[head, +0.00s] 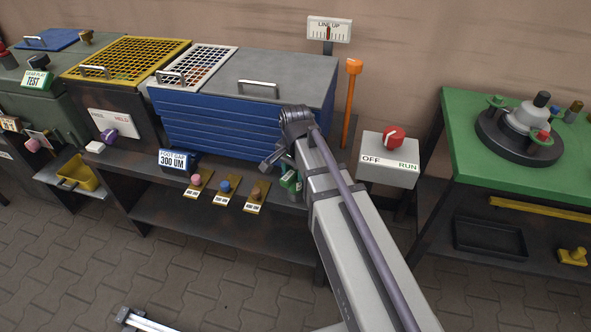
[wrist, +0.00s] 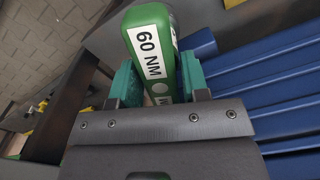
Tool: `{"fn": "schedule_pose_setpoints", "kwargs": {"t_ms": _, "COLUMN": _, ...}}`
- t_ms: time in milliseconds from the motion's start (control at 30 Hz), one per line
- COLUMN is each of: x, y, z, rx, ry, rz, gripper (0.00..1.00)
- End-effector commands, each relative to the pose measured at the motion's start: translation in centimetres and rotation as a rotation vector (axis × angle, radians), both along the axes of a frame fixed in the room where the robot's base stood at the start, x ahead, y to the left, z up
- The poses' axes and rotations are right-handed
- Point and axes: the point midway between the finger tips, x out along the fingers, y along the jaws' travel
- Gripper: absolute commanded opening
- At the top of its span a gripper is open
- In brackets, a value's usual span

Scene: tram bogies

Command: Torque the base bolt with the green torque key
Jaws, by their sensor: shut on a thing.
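My gripper (wrist: 158,82) is shut on a green torque key (wrist: 152,32) with a white "60 NM" label, held between its teal finger pads in the wrist view. In the head view my gripper (head: 277,160) is in front of the blue ribbed unit, and the green of the key (head: 291,183) shows low beside it, partly hidden by my arm. On the green bench (head: 463,125) at the right, a grey dome (head: 527,120) stands on a black disc (head: 488,133) with green and red knobs around it. I cannot tell which part is the base bolt.
The blue ribbed unit (head: 205,120) stands behind my gripper. An orange upright rod (head: 350,105) and a grey OFF/RUN box (head: 384,172) with a red knob stand to its right. A "FOOT GAP 300 UM" display (head: 175,163) and small knobs on yellow plates (head: 225,190) line the shelf.

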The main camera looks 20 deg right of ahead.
Motion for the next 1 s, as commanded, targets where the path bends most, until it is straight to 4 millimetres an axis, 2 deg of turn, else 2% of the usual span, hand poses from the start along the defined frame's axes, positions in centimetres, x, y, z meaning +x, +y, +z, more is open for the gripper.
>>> {"fn": "schedule_pose_setpoints", "kwargs": {"t_ms": 167, "x": 0.0, "y": 0.0, "z": 0.0, "rx": 0.0, "ry": 0.0, "rz": -0.001, "gripper": 0.0}}
{"fn": "schedule_pose_setpoints", "kwargs": {"t_ms": 333, "x": 0.0, "y": 0.0, "z": 0.0, "rx": 0.0, "ry": 0.0, "rz": -0.163, "gripper": 0.0}}
{"fn": "schedule_pose_setpoints", "kwargs": {"t_ms": 567, "x": 0.0, "y": 0.0, "z": 0.0, "rx": 0.0, "ry": 0.0, "rz": -0.183, "gripper": 0.0}}
{"fn": "schedule_pose_setpoints", "kwargs": {"t_ms": 700, "x": 0.0, "y": 0.0, "z": 0.0, "rx": 0.0, "ry": 0.0, "rz": -0.332, "gripper": 0.0}}
{"fn": "schedule_pose_setpoints", "kwargs": {"t_ms": 767, "x": 0.0, "y": 0.0, "z": 0.1, "rx": 0.0, "ry": 0.0, "rz": -0.325, "gripper": 0.0}}
{"fn": "schedule_pose_setpoints", "kwargs": {"t_ms": 1000, "x": 0.0, "y": 0.0, "z": 2.2, "rx": 0.0, "ry": 0.0, "rz": -0.323, "gripper": 0.0}}
